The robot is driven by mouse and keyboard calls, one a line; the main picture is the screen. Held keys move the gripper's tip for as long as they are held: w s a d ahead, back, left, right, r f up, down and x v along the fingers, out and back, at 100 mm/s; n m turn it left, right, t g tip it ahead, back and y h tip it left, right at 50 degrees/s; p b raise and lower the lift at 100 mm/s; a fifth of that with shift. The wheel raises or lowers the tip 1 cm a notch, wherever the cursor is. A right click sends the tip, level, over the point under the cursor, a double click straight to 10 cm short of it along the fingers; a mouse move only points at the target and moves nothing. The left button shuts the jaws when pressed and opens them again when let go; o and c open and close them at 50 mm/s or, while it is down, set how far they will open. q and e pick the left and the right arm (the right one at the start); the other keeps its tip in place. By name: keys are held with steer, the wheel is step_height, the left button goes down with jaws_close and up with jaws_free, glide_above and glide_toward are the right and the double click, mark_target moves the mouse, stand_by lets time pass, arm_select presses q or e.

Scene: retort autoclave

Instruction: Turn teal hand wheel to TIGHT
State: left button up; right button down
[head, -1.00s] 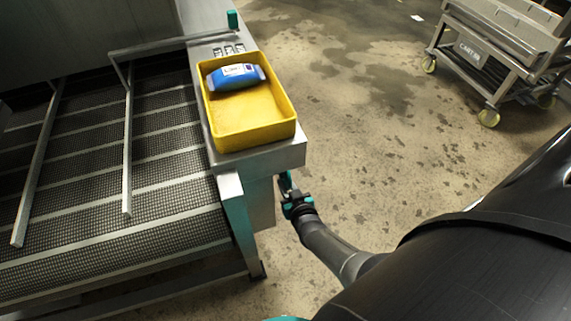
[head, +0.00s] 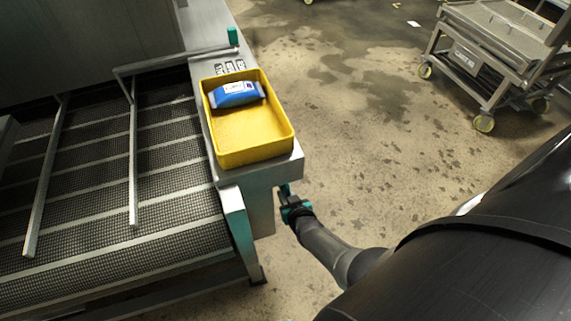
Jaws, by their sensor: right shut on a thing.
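My right gripper (head: 289,203) reaches in from the lower right to the side of the steel frame, below the end of the counter. It is shut on a small teal part, the teal hand wheel (head: 284,189), of which only a sliver shows. The rest of the wheel is hidden by the gripper and the counter end, so its turn position and any TIGHT mark cannot be read. My left gripper is not in view.
A yellow tray (head: 287,140) holding a blue packet (head: 237,94) stands on the steel counter (head: 262,175) above my gripper. A mesh conveyor (head: 90,200) lies left. A wheeled cart (head: 480,62) stands upper right; the floor between is clear.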

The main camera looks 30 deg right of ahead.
steer(key=c, duration=0.8)
jaws_free()
